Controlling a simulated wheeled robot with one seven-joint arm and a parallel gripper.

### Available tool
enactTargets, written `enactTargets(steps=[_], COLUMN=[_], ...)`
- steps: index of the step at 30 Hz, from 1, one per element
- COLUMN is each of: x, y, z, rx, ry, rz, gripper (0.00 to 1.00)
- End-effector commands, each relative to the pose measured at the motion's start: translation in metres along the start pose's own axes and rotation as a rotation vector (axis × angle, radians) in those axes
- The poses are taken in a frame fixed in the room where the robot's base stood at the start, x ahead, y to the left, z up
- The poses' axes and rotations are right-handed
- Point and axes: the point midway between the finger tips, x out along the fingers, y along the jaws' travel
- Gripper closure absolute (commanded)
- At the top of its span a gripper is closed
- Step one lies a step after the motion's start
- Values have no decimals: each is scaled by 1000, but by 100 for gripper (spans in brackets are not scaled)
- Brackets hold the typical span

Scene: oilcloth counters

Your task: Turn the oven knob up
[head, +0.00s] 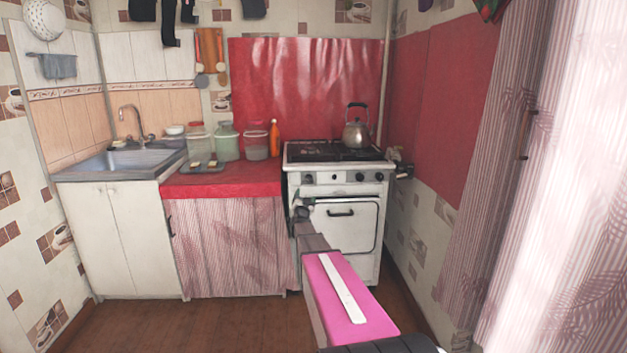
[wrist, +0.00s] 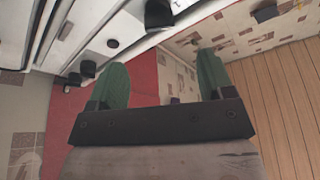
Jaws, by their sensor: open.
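The white stove (head: 340,225) stands at the back, with the oven door (head: 343,222) shut below its front panel. Black knobs sit along that panel, one at the left (head: 308,179) and others at the right, such as this knob (head: 360,177). In the wrist view a large dark knob (wrist: 158,14) shows at the top, and another knob (wrist: 88,69) lies left of the fingers. My gripper (head: 301,208) is in front of the stove's left side, below the panel. Its green fingers (wrist: 163,80) are apart and empty. I cannot tell which knob is the oven's.
A kettle (head: 356,134) stands on the hob. A red counter (head: 222,184) with jars and an orange bottle (head: 274,138) is left of the stove, then a sink (head: 130,158). A wall and curtain (head: 500,150) close the right side. The wooden floor (head: 200,325) is clear.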

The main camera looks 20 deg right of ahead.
Motion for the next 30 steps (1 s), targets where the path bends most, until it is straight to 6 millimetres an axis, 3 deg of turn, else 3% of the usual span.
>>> enactTargets(steps=[8,24,30], x=[16,100,112], y=[2,2,2], z=[-4,-5,-6], rx=[6,5,5], ry=[31,29,28], rz=[3,2,2], gripper=[26,26,26])
